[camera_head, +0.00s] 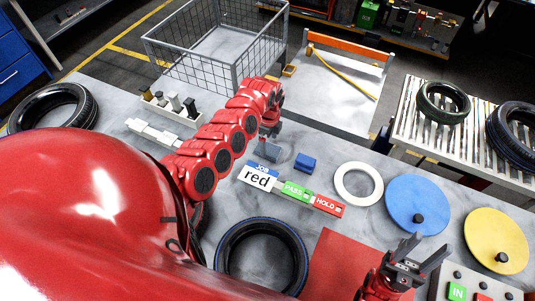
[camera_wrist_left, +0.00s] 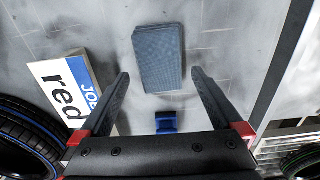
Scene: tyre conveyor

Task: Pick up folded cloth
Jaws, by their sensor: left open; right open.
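The folded cloth (camera_wrist_left: 158,57) is a grey-blue rectangle lying flat on the grey table. In the head view the cloth (camera_head: 268,152) shows beside the job card, partly hidden by my left gripper (camera_head: 269,133). My left gripper is open and points down above the cloth. In the left wrist view its two black fingers (camera_wrist_left: 160,76) stand apart, with the cloth between and beyond their tips; I see no contact. My right gripper (camera_head: 406,250) is open and empty at the lower right, over the table near the red mat.
A "JOB red" card (camera_head: 259,176) and a small blue object (camera_head: 305,162) lie close to the cloth. A white ring (camera_head: 358,184), blue disc (camera_head: 417,204) and yellow disc (camera_head: 496,240) are to the right. A blue-striped tyre (camera_head: 262,226) lies in front.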

